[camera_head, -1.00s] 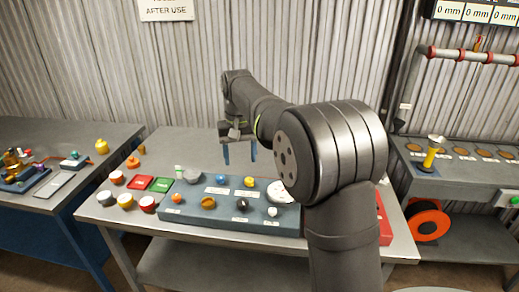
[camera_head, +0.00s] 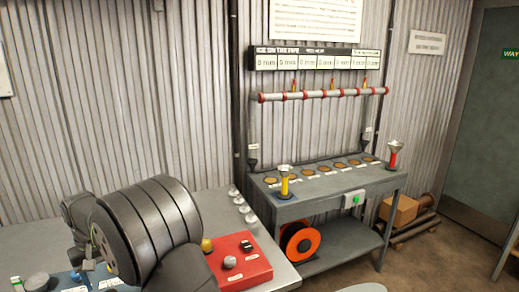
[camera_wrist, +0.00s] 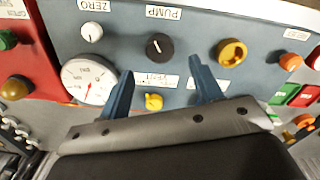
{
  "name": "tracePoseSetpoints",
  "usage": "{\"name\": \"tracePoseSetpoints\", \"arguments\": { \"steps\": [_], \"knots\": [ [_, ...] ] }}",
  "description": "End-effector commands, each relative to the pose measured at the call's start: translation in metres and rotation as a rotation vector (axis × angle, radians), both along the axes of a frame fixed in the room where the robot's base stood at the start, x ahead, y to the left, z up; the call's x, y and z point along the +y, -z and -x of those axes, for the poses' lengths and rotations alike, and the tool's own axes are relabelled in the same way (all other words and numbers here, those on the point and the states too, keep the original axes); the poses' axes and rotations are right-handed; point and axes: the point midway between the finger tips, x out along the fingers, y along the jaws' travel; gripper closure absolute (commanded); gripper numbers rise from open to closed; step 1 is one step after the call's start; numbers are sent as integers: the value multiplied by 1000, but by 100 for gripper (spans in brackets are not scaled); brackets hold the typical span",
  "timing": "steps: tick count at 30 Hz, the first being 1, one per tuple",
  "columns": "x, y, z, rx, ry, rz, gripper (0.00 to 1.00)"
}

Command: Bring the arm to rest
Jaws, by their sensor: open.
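My gripper (camera_wrist: 162,66) is open, its two blue fingers spread apart with nothing between them. In the wrist view it hangs over a blue-grey control panel (camera_wrist: 120,30), and a small yellow knob (camera_wrist: 153,101) shows between the fingers. A black knob (camera_wrist: 159,46) labelled PUMP, a yellow knob (camera_wrist: 232,52) and a round white gauge (camera_wrist: 88,80) are close by. In the head view my dark arm fills the lower left and hides most of the panel; the fingers cannot be made out there.
A red box (camera_head: 240,262) with knobs sits right of my arm on the bench. A second bench (camera_head: 325,185) carries a yellow stand (camera_head: 284,183), a red stand (camera_head: 393,154) and several brown discs. An orange reel (camera_head: 301,243) is below. Open floor lies at the right.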

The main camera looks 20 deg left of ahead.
Motion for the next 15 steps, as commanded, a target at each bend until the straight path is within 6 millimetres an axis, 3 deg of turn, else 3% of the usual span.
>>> {"name": "tracePoseSetpoints", "arguments": {
  "steps": [6, 15],
  "knots": [
    [0, 41, 0, 1, 0, 3, 41],
    [0, 65, 0, 0, -1, 1, 41]
  ]
}}
